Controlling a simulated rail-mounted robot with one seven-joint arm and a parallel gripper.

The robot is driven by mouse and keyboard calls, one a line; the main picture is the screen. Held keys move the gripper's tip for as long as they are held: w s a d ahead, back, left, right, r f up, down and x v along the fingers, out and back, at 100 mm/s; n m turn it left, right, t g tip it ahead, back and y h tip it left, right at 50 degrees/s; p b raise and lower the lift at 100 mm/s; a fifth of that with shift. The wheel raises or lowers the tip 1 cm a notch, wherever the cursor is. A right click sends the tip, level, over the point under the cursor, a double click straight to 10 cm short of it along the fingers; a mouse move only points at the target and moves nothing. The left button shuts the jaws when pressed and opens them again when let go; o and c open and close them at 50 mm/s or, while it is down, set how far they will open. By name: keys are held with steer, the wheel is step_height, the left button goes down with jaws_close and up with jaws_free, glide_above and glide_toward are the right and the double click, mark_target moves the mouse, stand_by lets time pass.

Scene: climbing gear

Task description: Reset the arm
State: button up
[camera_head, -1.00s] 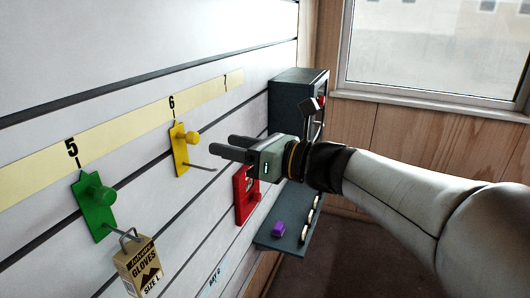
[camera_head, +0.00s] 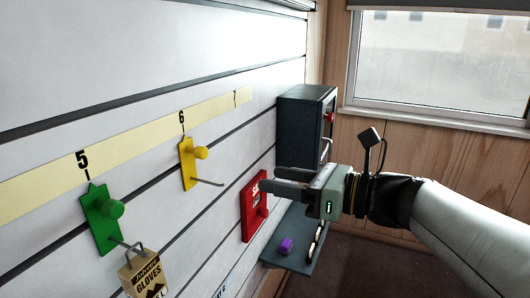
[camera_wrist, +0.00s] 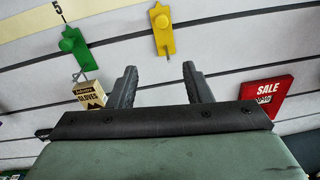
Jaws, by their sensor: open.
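My gripper (camera_head: 285,180) is open and empty in the head view, in front of the slatted wall with its fingers pointing left. It is beside the red SALE sign (camera_head: 254,206) and partly overlaps it in the picture. In the wrist view my two fingers (camera_wrist: 156,86) stand apart with only wall between them. The green hook (camera_head: 103,214) is on the wall under number 5, with a gloves box (camera_head: 141,272) hanging from it. The yellow hook (camera_head: 188,164) under number 6 has an empty prong.
A dark cabinet (camera_head: 300,125) stands at the wall's far end. A window (camera_head: 440,70) is at the back right. The space in front of the yellow hook is clear.

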steer(key=s+a+f+n+g+h, duration=0.1)
steer(key=s+f+n+g+h, duration=0.2)
steer(key=f+n, duration=0.3)
steer(key=s+f+n+g+h, duration=0.2)
steer(key=s+f+n+h, duration=0.1)
steer(key=f, duration=0.6)
steer(key=s+d+f+n+g+h+p, duration=0.1)
steer(key=s+d+f+n+h, duration=0.3)
steer(key=n, duration=0.4)
steer(key=s+d+f+n+g+h+p, duration=0.1)
steer(key=s+d+f+n+h, duration=0.2)
steer(key=d+f+n+h, duration=0.2)
step_height(320, 180, down, 3)
steer(key=n, duration=0.3)
steer(key=shift+s+d+r+g, duration=0.2)
steer(key=shift+s+d+g, duration=0.15)
steer(key=shift+d+g, duration=0.05)
